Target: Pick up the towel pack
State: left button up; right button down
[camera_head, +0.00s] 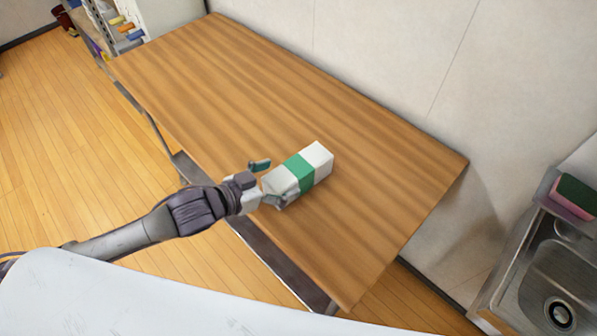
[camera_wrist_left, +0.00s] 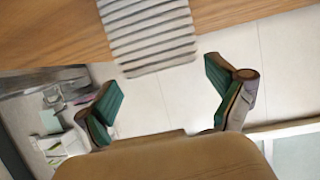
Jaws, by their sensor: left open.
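The towel pack (camera_head: 318,158) is a white block with a green band around its middle, lying on the wooden table. My left gripper (camera_head: 266,183) is at its near left end, fingers spread. One finger is at the far left of that end, and the other overlaps its near lower corner; I cannot tell whether they touch it. In the left wrist view, a striped whitish end face (camera_wrist_left: 150,35), seemingly the pack, is at the top, ahead of the gap between the two green-padded open fingers (camera_wrist_left: 163,90). My right gripper is not in view.
The wooden table (camera_head: 240,85) is otherwise bare, with free room around the pack. A wall runs along its far side. A metal sink (camera_head: 555,270) with a green and pink sponge (camera_head: 575,197) is at the right. A shelf (camera_head: 105,20) with colourful items stands at the upper left.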

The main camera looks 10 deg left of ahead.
aim_at(293, 170)
pick_arm(q)
jog(key=x, duration=0.2)
jog(key=p+x, duration=0.1)
jog(key=x, duration=0.2)
jog(key=shift+w+a+r+p, duration=0.2)
jog(key=shift+w+r+p, duration=0.05)
jog(key=shift+p, duration=0.05)
jog(key=shift+w+d+f, duration=0.15)
jog(key=shift+c, duration=0.6)
jog(key=c, duration=1.1)
jog(key=shift+c, duration=0.6)
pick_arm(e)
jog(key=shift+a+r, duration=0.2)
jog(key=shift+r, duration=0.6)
